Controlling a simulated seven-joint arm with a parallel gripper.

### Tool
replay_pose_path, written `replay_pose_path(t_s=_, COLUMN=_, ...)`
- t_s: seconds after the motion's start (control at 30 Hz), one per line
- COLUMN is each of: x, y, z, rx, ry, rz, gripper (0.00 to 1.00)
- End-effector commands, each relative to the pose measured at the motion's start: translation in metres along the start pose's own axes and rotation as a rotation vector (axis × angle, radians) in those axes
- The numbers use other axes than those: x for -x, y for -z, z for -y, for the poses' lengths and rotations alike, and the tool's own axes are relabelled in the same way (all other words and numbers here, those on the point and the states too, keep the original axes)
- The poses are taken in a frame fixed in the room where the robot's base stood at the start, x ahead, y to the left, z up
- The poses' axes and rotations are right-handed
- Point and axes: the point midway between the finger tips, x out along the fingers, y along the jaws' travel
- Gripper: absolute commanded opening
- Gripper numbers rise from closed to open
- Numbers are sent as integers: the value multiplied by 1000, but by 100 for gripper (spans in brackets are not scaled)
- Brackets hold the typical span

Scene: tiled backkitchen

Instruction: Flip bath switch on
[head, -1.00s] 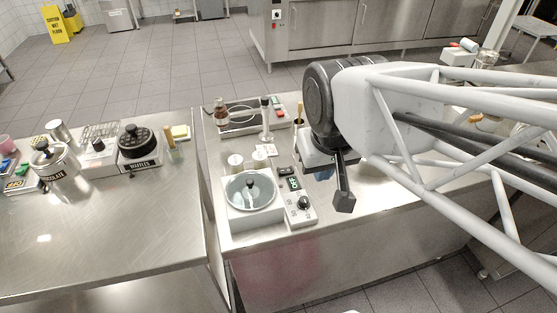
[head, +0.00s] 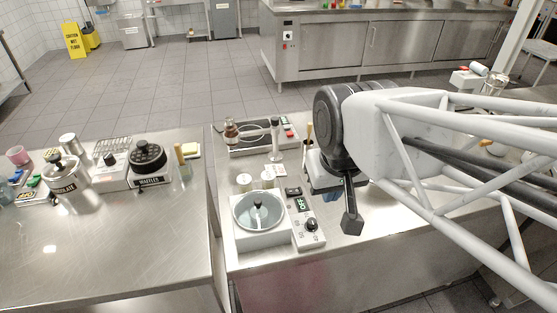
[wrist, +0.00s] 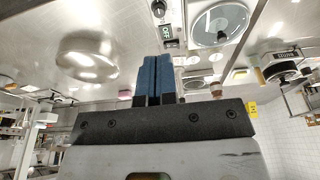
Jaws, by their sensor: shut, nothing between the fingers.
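The bath (head: 247,240) is a white square unit with a round glass lid, on the steel counter. Its control panel (head: 315,242) on the right has a green-lit display (head: 300,204), seemingly reading OFF, and a dark knob (head: 312,225). A small black switch (head: 293,191) sits at the panel's far end. My gripper (head: 330,196) is right of the panel, its tips partly hidden by my arm. In the wrist view its blue fingers (wrist: 154,80) are together and empty, pointing near the display (wrist: 170,31), apart from the panel as far as I can tell.
White-lidded jars (head: 268,177) stand behind the bath. A hotplate unit with a flask (head: 231,129) is farther back. A waffle maker (head: 148,160) is on the left table, across a gap. Counter in front of my gripper is clear.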

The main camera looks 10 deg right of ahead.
Motion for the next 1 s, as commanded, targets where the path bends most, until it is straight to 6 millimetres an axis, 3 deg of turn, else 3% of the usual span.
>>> replay_pose_path(t_s=0.17, x=-6, y=20, z=2, rx=3, ry=9, rz=-4, gripper=0)
replay_pose_path(t_s=0.7, x=-60, y=131, z=9, rx=18, ry=54, rz=-46, gripper=0)
replay_pose_path(t_s=1.0, x=-70, y=147, z=10, rx=19, ry=59, rz=-55, gripper=0)
